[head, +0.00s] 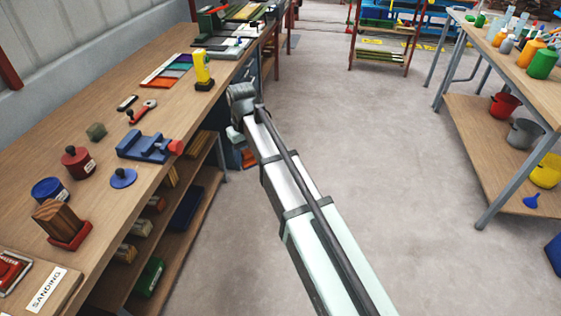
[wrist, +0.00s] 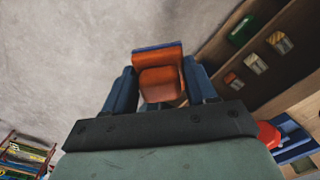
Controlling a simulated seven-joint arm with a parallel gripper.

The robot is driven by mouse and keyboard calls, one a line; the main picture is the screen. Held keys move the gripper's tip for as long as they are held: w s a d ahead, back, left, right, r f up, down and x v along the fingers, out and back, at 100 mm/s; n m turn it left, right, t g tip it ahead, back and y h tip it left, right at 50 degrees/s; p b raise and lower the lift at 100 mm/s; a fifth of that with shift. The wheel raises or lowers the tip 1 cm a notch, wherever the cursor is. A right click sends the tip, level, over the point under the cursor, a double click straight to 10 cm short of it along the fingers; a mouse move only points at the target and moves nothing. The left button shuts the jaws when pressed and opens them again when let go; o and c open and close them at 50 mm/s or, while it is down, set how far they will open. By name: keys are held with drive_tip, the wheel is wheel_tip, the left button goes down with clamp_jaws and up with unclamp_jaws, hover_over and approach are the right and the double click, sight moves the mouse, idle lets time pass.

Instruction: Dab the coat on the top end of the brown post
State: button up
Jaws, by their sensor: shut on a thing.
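A short brown wooden post (head: 52,212) stands on a red base (head: 74,238) at the near left of the workbench, its top end bare of any tool. My gripper (head: 246,149) is off the bench's right edge, well to the right of the post and apart from it. In the wrist view my gripper (wrist: 160,92) has its two blue fingers closed on an orange block-like tool (wrist: 162,80) with a blue edge. A bit of this orange tool shows in the head view (head: 249,159), partly hidden by my arm. The post is not visible in the wrist view.
On the workbench (head: 110,220) are a blue pot (head: 48,189), a red pot (head: 77,163), a blue disc with a knob (head: 123,179), a blue vise (head: 143,147) and a yellow device (head: 203,71). Shelves lie below. The floor (head: 400,180) is clear.

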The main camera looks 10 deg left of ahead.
drive_tip(key=s+a+r+n, duration=0.1)
drive_tip(key=s+a+r, duration=0.1)
drive_tip(key=a, duration=0.4)
drive_tip(key=s+a+r+n, duration=0.1)
drive_tip(key=s+a+r, duration=0.15)
drive_tip(key=a, duration=0.35)
wheel_tip(320, 180, up, 13)
drive_tip(key=n, duration=0.7)
hover_over(52, 205)
drive_tip(key=w, duration=0.2)
wheel_tip(52, 205, down, 8)
drive_tip(key=shift+s+r, duration=0.1)
drive_tip(key=shift+s, duration=0.85)
drive_tip(key=shift+c, duration=0.5)
drive_tip(key=shift+s, duration=2.55)
drive_tip(key=w, duration=0.7)
wheel_tip(52, 205, up, 8)
drive_tip(key=shift+r, duration=0.15)
